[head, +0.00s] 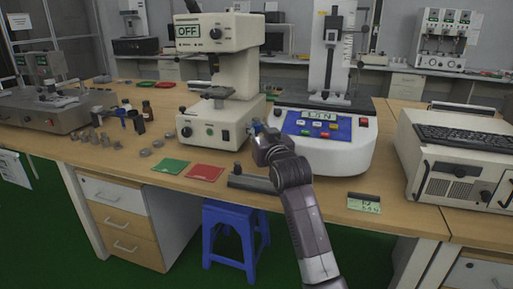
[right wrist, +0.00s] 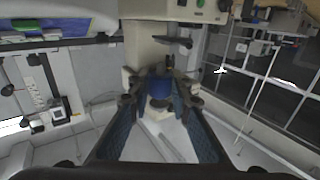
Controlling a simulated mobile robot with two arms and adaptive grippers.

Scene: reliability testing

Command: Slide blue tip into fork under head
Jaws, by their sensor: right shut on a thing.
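My right gripper (head: 256,128) is in front of the cream machine with the OFF display (head: 188,31). A small bit of blue shows at its fingertips in the head view. In the right wrist view the right gripper (right wrist: 160,92) is shut on the blue tip (right wrist: 160,86), which sits between the two fingers. The machine's head (head: 213,33) overhangs a dark fork-like holder (head: 218,93), which is apart from the gripper, up and to its left. The holder also shows in the right wrist view (right wrist: 173,42). My left gripper is not in view.
Green (head: 170,166) and red (head: 204,173) mats lie at the table's front edge. Small metal parts and bottles (head: 146,110) stand to the left. A dark bracket (head: 252,183) lies beneath my arm.

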